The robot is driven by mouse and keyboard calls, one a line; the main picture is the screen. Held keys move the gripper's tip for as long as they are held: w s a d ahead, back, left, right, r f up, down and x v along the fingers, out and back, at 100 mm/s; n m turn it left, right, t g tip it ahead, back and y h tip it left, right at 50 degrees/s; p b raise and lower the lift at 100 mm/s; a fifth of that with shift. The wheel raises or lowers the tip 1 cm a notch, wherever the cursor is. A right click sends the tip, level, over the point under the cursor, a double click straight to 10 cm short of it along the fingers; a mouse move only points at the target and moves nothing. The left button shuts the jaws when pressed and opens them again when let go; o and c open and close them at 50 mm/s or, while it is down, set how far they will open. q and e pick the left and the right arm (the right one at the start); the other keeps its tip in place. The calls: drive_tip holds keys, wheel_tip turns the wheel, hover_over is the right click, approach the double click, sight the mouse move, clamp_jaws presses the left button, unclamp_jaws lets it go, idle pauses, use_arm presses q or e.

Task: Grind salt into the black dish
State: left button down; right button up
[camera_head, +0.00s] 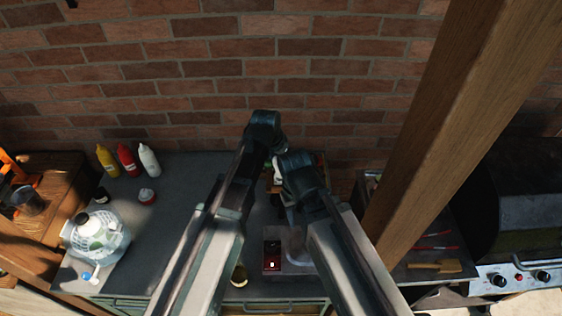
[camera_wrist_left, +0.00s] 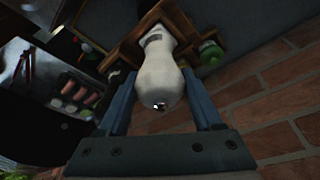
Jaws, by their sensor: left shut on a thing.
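A white, bottle-shaped grinder (camera_wrist_left: 160,78) with a rounded end toward the camera stands out in the left wrist view. My left gripper (camera_wrist_left: 161,88) is shut on it, one finger on each side. In the head view my left gripper is hidden behind my arms, which meet above the middle of the counter. My right gripper hangs below its wrist there, partly hidden, and its fingers cannot be made out. I cannot pick out the black dish in either view; my arms cover much of the counter's middle.
Yellow (camera_head: 107,160), red (camera_head: 127,159) and white (camera_head: 148,160) bottles stand at the counter's back left. A wooden post (camera_head: 462,110) and black grill (camera_head: 515,205) are on the right.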

use_arm(q)
drive_tip(key=m+g+h, duration=0.1)
drive_tip(key=m, duration=0.4)
drive_tip(key=n, duration=0.3)
drive_tip(key=shift+s+t+y, duration=0.15)
drive_tip(key=shift+t+y, duration=0.15)
drive_tip(key=n+y, duration=0.1)
drive_tip(key=n, duration=0.3)
drive_tip(key=shift+t, duration=0.3)
drive_tip(key=m+h, duration=0.1)
drive_tip(key=m, duration=0.2)
drive_tip(key=shift+m, duration=0.4)
drive_tip(key=shift+c, duration=1)
unclamp_jaws()
